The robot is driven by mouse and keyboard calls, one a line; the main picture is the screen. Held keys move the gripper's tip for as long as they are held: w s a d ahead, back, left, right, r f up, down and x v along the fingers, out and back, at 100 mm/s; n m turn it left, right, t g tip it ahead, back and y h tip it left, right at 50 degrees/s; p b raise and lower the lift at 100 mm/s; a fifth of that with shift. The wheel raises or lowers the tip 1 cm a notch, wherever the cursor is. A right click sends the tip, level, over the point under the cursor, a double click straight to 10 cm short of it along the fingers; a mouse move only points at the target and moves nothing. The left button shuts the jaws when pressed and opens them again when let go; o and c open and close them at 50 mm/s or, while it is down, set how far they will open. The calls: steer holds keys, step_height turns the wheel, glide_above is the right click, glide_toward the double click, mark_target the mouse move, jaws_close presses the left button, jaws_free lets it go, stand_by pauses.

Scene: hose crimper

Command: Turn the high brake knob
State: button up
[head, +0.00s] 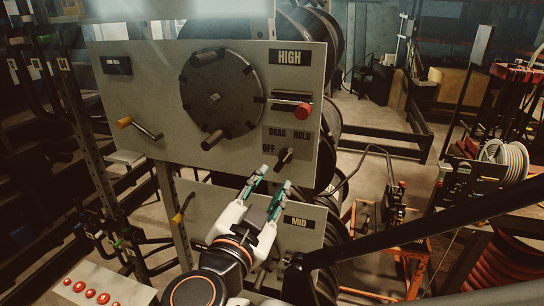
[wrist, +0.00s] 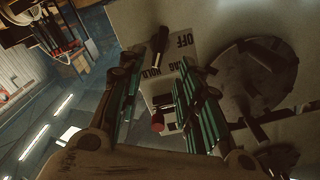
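My gripper (head: 275,176) is open, just below and slightly left of the knob in the head view, with green-padded fingers pointing up toward the panel. In the wrist view the knob (wrist: 159,42) shows beyond the fingertips, roughly between the two fingers (wrist: 159,66). Nothing is between the fingers, and I see no contact with the knob.
A red-tipped lever (head: 302,110) and a large dark handwheel (head: 222,95) are above the knob. A yellow-tipped lever (head: 125,123) is at left. The lower MID panel (head: 300,238) is behind my gripper. Hose reels stand behind the panels.

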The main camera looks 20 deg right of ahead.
mark_target(281, 162)
steer(key=x, duration=1.1)
steer(key=shift+a, duration=0.1)
steer(key=c, duration=0.8)
